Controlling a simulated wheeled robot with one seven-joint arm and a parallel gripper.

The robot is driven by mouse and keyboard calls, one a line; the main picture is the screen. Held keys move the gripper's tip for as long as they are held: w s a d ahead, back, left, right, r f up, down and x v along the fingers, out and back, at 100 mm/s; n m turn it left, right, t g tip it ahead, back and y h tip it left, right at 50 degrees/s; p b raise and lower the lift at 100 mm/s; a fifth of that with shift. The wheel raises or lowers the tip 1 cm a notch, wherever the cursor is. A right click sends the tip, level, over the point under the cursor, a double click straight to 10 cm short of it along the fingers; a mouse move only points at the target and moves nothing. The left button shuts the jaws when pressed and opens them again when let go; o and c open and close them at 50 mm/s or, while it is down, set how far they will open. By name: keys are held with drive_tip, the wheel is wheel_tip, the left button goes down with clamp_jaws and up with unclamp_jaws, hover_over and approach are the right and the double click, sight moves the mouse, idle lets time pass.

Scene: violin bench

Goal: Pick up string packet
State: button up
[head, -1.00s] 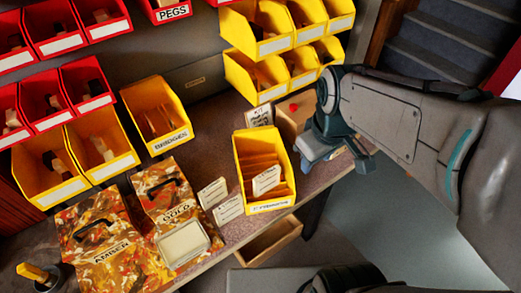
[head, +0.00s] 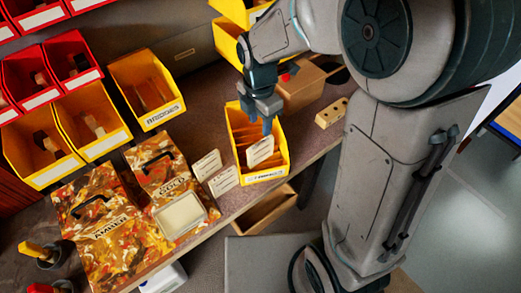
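A pale packet-like card (head: 260,151) with small print stands upright in the front of a yellow bin (head: 268,178), with several brown envelopes behind it. Two similar pale cards, one behind (head: 207,165) and one nearer (head: 223,181), stand on the bench just left of the bin. I cannot read which is the string packet. My gripper (head: 267,128) points down over the bin, just behind and above the card in it. Its fingers overlap the bin's contents in the picture. Contact and finger opening cannot be told. My gripper hides the back of the bin.
Paint-splashed boxes labelled AMBER (head: 108,236) and GOLD (head: 168,170) stand at left. A yellow BRIDGES bin (head: 148,85) is behind. A wooden box (head: 300,88) and holed block (head: 331,112) lie right of the bin. An open drawer (head: 264,212) juts out below the bench edge.

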sight(261, 143)
wheel_tip(261, 143, down, 11)
drive_tip(key=shift+w+d+r+p, duration=0.1)
drive_tip(key=shift+w+r+p, duration=0.05)
drive_tip(key=shift+p, duration=0.3)
clamp_jaws()
